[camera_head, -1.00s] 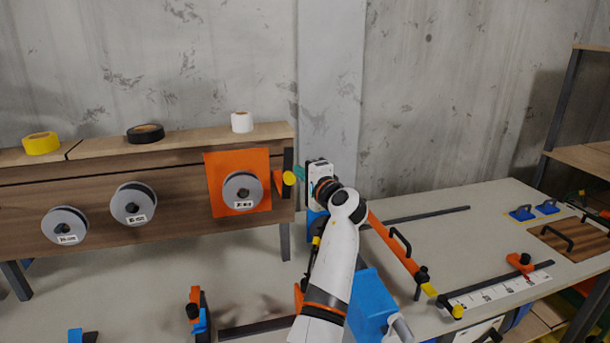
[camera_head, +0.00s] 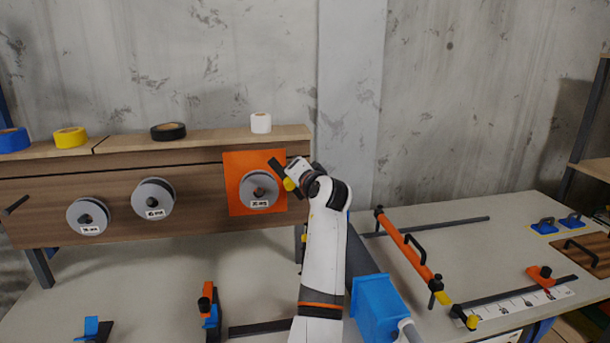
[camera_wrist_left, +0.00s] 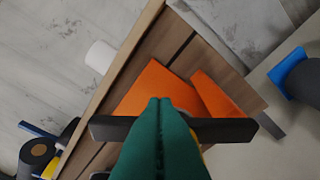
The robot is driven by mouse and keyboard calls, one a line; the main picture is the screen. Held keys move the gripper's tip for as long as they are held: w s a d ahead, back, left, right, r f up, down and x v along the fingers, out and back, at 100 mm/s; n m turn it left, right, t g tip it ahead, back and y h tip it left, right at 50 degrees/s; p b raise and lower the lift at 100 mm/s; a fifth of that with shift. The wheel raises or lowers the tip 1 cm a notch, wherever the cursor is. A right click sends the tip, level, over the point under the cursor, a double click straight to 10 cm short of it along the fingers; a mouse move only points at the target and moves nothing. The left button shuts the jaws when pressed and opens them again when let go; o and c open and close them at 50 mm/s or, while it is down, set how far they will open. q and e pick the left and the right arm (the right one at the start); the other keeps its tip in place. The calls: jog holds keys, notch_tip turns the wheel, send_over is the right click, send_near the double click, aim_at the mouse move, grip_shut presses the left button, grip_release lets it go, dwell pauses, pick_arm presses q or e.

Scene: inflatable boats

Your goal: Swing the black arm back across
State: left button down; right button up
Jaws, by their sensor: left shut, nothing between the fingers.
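The black arm (camera_head: 277,166) is a short dark bar with a yellow knob (camera_head: 289,184) at its lower end. In the head view it is tilted, its upper end to the left, over the upper right edge of the orange panel (camera_head: 238,165). In the left wrist view the bar (camera_wrist_left: 225,130) runs crosswise behind the green fingers. My left gripper (camera_head: 291,171) is at the bar's right side in the head view. Its green fingers (camera_wrist_left: 160,103) are shut together and empty, close over the bar; contact cannot be told. My right gripper is not in view.
A labelled grey reel (camera_head: 258,190) sits on the orange panel, with two more to its left. Tape rolls, including a white one (camera_head: 261,123), stand on the wooden ledge. A blue box (camera_head: 378,305) and an orange bar (camera_head: 405,246) are on the bench to the right.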

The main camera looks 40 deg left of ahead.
pick_arm(q)
jog(key=n, duration=0.1)
jog(key=s+a+n, duration=0.1)
jog(key=shift+s+f+n+t+h, duration=0.25)
jog(key=shift+f+n+t+h, duration=0.05)
jog(key=shift+f+h, duration=0.1)
jog(key=shift+s+a+f+n+t+h+b, duration=0.35)
jog(key=shift+f+n, duration=0.3)
jog(key=shift+n, duration=0.4)
jog(key=shift+s+a+f+n+t+h+b, duration=0.1)
jog(key=shift+s+a+f+n+t+h, duration=0.15)
jog(key=shift+s+a+f+n, duration=0.55)
jog(key=shift+s+a+f+n+t+h+b, duration=0.15)
jog(key=shift+f+n+h, duration=0.3)
jog(key=shift+n, duration=0.8)
jog(key=shift+s+d+f, duration=0.1)
